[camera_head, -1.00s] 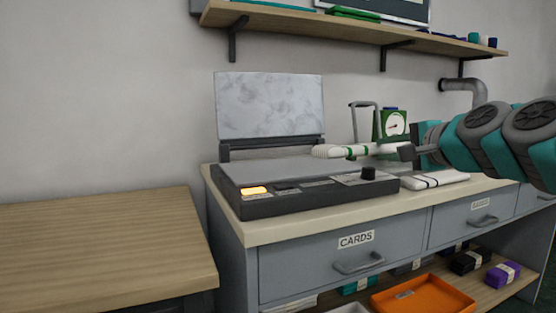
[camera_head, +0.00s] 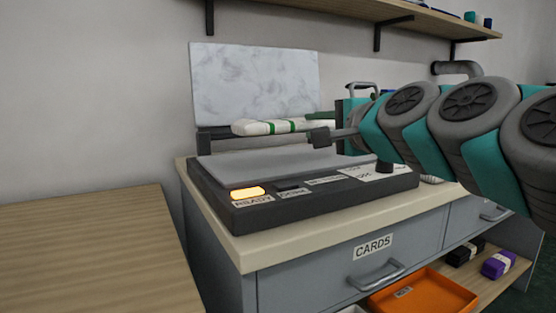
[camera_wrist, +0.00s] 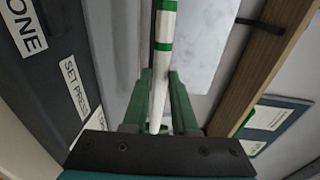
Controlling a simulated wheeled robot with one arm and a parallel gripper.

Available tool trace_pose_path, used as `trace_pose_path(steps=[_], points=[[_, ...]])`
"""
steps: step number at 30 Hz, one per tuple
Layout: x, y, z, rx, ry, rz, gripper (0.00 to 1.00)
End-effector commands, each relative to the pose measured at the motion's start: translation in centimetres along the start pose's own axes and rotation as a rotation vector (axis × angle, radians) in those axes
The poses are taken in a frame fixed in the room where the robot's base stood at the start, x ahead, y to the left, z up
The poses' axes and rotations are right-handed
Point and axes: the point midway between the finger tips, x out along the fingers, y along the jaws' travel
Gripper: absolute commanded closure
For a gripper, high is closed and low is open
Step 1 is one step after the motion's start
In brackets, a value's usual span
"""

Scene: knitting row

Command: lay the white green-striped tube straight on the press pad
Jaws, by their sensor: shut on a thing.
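The white green-striped tube (camera_head: 262,127) is held by my gripper (camera_head: 320,137) above the press, roughly level and pointing left. In the wrist view the tube (camera_wrist: 163,62) runs straight out from between the two green fingers of my gripper (camera_wrist: 160,90), which are shut on it. The press pad (camera_head: 290,165) is a flat grey surface on a dark base, with its marbled lid (camera_head: 255,85) standing open behind. The tube is apart from the pad, in front of the lower lid. My arm hides the tube's right end in the head view.
The press base has a lit yellow READY light (camera_head: 248,192) and a black knob (camera_head: 385,167) at its front. A wooden table (camera_head: 90,240) at left is bare. A shelf (camera_head: 380,22) hangs above. An orange tray (camera_head: 425,292) sits below the CARDS drawer (camera_head: 372,262).

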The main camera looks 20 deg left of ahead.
Motion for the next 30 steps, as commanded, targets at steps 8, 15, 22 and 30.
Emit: trace_pose_path(steps=[8, 15, 22, 30], points=[[0.4, 0.4, 1.6, 0.005, 0.006, -0.025, 1.00], [4.7, 0.4, 0.5, 0.005, 0.006, -0.024, 1.00], [8.6, 0.3, -0.6, 0.005, 0.008, -0.025, 1.00], [12.8, 0.1, -1.7, 0.005, 0.009, -0.028, 1.00]])
